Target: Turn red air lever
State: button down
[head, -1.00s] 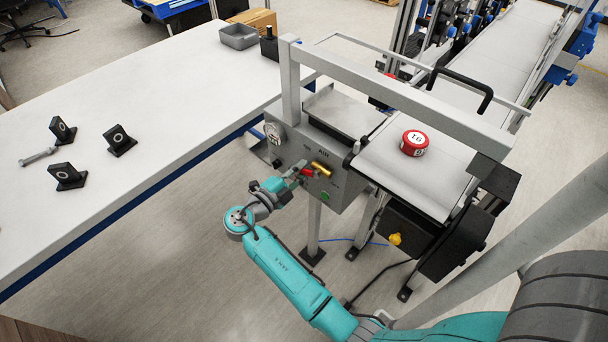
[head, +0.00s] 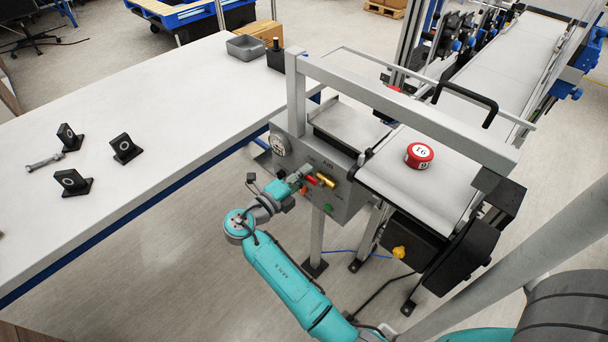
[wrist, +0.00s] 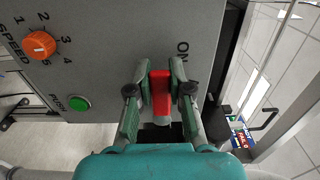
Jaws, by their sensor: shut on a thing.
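The red air lever (head: 311,181) is on the front of the grey control panel, beside a brass fitting (head: 326,181). In the wrist view the red lever (wrist: 160,92) stands lengthwise between the two fingers. My gripper (wrist: 160,85) is shut on it, with a finger against each side. In the head view my gripper (head: 300,178) reaches the panel from the left, and its fingertips partly hide the lever. The word ON is printed on the panel to the right of the lever in the wrist view.
The panel also carries an orange speed knob (wrist: 40,45), a green push button (wrist: 79,103) and a pressure gauge (head: 280,145). A red can-like part (head: 418,155) sits on the conveyor belt. A white table (head: 150,120) with black brackets stands to the left.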

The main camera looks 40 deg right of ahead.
jog(key=c, duration=1)
grip_release()
jog(key=shift+c, duration=0.2)
jog(key=a, duration=1.2)
jog(key=shift+s, duration=0.25)
